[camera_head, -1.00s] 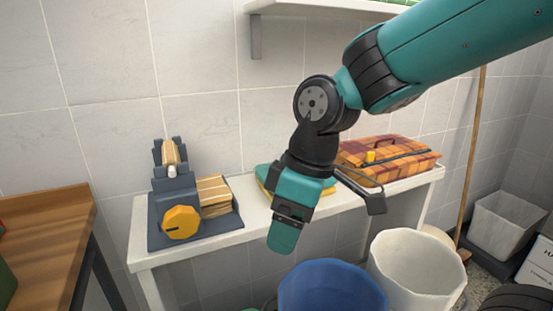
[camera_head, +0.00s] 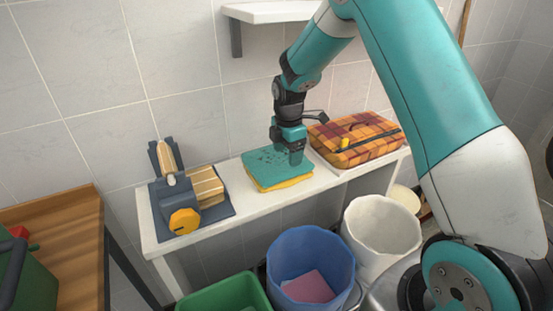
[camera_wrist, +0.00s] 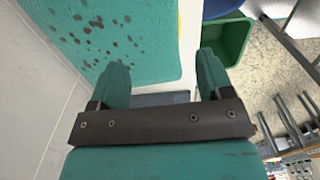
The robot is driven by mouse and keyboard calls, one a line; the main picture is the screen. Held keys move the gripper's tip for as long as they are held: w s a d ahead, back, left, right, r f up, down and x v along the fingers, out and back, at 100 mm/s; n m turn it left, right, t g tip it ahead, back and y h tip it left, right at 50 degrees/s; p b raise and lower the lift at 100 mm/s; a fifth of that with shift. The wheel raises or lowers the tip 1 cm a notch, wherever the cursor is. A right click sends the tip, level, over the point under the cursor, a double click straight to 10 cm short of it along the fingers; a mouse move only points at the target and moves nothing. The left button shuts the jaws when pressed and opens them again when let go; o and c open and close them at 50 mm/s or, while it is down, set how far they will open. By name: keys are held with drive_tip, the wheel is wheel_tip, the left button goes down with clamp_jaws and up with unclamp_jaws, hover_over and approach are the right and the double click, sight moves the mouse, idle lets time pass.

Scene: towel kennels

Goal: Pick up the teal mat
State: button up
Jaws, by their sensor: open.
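The teal mat (camera_head: 268,165) lies flat on the white shelf table, on top of a yellow one, and has dark spots on it. In the wrist view the teal mat (camera_wrist: 110,35) fills the upper left, its right edge showing a strip of yellow. My gripper (camera_head: 288,158) is over the mat's right part in the head view. In the wrist view my gripper (camera_wrist: 162,75) has its two fingers apart with nothing held between them. One fingertip overlaps the mat in that view; whether it touches cannot be told.
The white table (camera_head: 230,212) also bears a dark device with a yellow knob (camera_head: 184,222) at left and a plaid case (camera_head: 352,140) at right. Below stand a green bin (camera_head: 226,296), a blue bin (camera_head: 310,245) and a white bin (camera_head: 382,230). A wooden table (camera_head: 60,235) is at left.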

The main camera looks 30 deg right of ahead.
sight(286, 170)
drive_tip(key=f, duration=0.2)
drive_tip(key=f+p, duration=0.1)
drive_tip(key=f, duration=0.2)
drive_tip(key=shift+s+a+f+p, duration=0.15)
drive_tip(key=shift+a+f+p, duration=0.05)
drive_tip(key=shift+f+p, duration=0.1)
drive_tip(key=c, duration=1)
